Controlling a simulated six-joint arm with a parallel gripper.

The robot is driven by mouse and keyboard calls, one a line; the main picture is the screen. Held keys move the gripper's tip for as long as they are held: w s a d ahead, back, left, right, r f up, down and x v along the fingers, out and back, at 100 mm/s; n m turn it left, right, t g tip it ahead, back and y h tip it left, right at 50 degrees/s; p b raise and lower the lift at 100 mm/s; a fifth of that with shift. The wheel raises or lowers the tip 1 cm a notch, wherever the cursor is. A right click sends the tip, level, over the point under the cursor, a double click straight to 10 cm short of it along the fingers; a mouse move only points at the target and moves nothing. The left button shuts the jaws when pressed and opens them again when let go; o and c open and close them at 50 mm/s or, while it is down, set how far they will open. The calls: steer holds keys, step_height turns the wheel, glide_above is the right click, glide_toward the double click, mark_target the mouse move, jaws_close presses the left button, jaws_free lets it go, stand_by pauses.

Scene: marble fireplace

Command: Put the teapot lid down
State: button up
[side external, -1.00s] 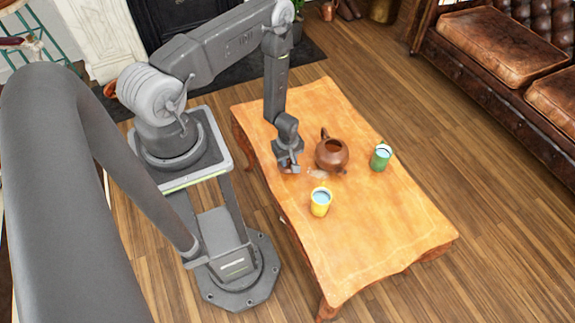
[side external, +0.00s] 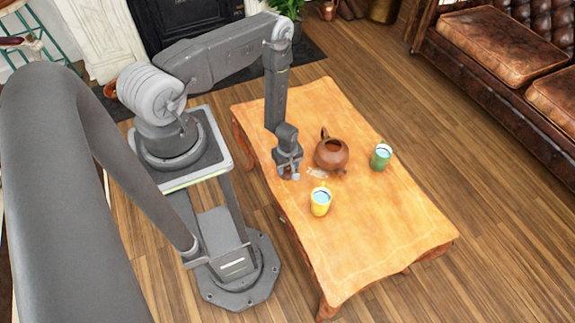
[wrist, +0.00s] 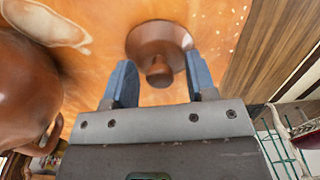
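The brown teapot lid (wrist: 150,38) lies on the wooden table with its round knob towards my wrist camera. My gripper (wrist: 158,72) is open, with its two blue-grey fingers apart on either side of the knob and visible space on both sides. In the side view my gripper (side external: 289,176) is low over the table, left of the teapot, and the lid is hard to make out there. The brown teapot (side external: 331,154) stands on the table with its top open. Part of it fills the left edge of the wrist view (wrist: 22,90).
The wooden table (side external: 370,235) also holds a yellow cup (side external: 320,202) in front of the teapot and a green cup (side external: 381,158) to its right. A pale patch (side external: 318,173) marks the tabletop near the teapot. The front of the table is clear.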

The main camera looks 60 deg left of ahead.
steer(key=shift+r, duration=0.1)
steer(key=w+d+r+m+t, duration=0.1)
steer(key=w+d+r+m, duration=0.15)
steer(key=r, duration=1.15)
steer(key=w+d+r+m+t, duration=0.1)
steer(key=w+d+r+m, duration=0.15)
steer(key=r, duration=1.15)
steer(key=w+d+r+m+t, duration=0.1)
steer(key=r+m, duration=0.3)
steer(key=r, duration=1)
steer(key=s+d+r+m+t, duration=0.1)
steer(key=s+d+r+m, duration=0.3)
steer(key=s+r, duration=0.4)
steer(key=s+d+r+m+t, duration=0.1)
steer(key=s+d+r+m, duration=0.4)
steer(key=r, duration=0.5)
steer(key=s, duration=0.2)
steer(key=shift+s+t, duration=0.3)
steer(key=shift+s, duration=0.05)
